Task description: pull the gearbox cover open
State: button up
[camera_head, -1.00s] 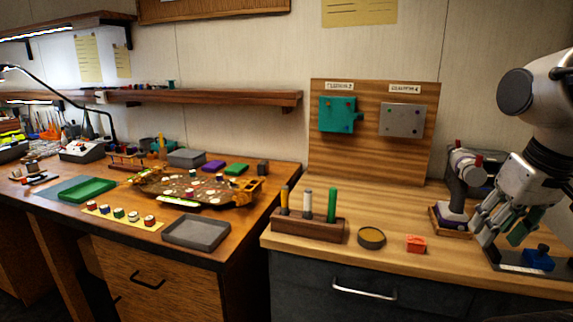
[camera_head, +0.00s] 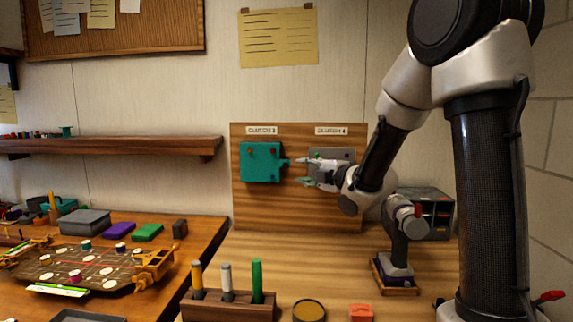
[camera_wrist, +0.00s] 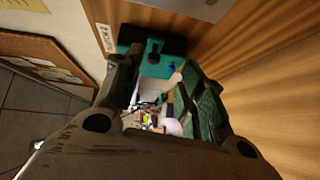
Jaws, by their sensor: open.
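A teal cover (camera_head: 260,162) with a small tab on its right side is mounted on an upright wooden board (camera_head: 300,212). A grey plate (camera_head: 334,155) is mounted to its right, partly hidden by my gripper. My gripper (camera_head: 304,172) is open in front of the board, with its fingertips pointing left close to the teal tab. In the wrist view the teal cover (camera_wrist: 157,64) lies beyond the fingers of my gripper (camera_wrist: 162,85), with a dark opening or shadow above its edge. I cannot tell whether the fingers touch the tab. Nothing shows held.
Below stand a pen block (camera_head: 228,311) with several markers, a round dark tin (camera_head: 309,310) and a red-orange part (camera_head: 361,312). A cordless drill (camera_head: 401,240) stands at the right beside a drawer box (camera_head: 432,212). The bench directly before the board is clear.

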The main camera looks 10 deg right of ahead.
aim_at(287, 166)
jog(key=shift+n+y, duration=0.6)
jog(key=shift+n, duration=0.1)
jog(key=x, duration=0.9)
jog(key=shift+w+a+r, duration=0.1)
jog(key=shift+a+r, duration=0.1)
jog(key=shift+a, duration=0.1)
grip_shut()
